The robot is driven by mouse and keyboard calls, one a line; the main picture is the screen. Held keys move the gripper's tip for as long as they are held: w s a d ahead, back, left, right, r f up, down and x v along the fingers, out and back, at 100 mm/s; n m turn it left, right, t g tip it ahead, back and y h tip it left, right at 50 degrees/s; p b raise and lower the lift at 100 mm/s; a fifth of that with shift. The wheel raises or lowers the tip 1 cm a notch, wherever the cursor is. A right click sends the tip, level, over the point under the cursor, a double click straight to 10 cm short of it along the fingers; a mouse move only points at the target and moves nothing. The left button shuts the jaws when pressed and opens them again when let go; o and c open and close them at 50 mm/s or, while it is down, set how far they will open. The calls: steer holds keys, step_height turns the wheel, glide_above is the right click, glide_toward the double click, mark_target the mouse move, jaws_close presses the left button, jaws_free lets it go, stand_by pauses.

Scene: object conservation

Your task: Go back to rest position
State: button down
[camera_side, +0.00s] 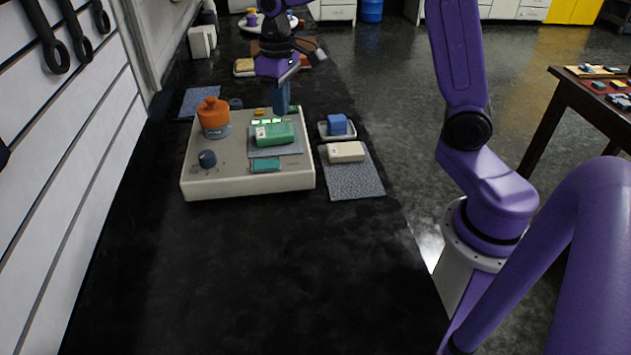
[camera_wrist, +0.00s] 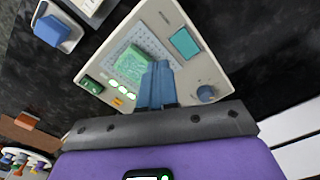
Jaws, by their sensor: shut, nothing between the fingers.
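My gripper (camera_side: 281,108) has blue fingers. It hangs fingers down at the back edge of a pale box-shaped device (camera_side: 215,185), behind the green block. In the wrist view my gripper (camera_wrist: 158,68) shows its fingers together with nothing between them. The green block (camera_side: 275,134) lies on a grey textured pad on the device, in front of and apart from the fingers as the side view shows it. The green block also shows in the wrist view (camera_wrist: 130,64), partly close to the fingers in the picture.
An orange-topped container (camera_side: 213,115), a dark knob (camera_side: 207,158) and a teal panel (camera_side: 266,165) are on the device. To its right are a blue block (camera_side: 337,123) in a white dish and a cream block (camera_side: 346,151) on a grey cloth (camera_side: 355,185). The black counter's front (camera_side: 260,270) is clear.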

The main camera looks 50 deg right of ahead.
steer(key=s+a+n, duration=0.4)
steer(key=s+a, duration=0.1)
steer(key=s, duration=0.8)
steer(key=s+d+f+n, duration=0.2)
steer(key=s+n, duration=0.3)
steer(key=s, duration=1)
steer(key=shift+s+d+n, duration=0.3)
steer(key=shift+d+n, duration=0.05)
steer(key=shift+n, duration=0.05)
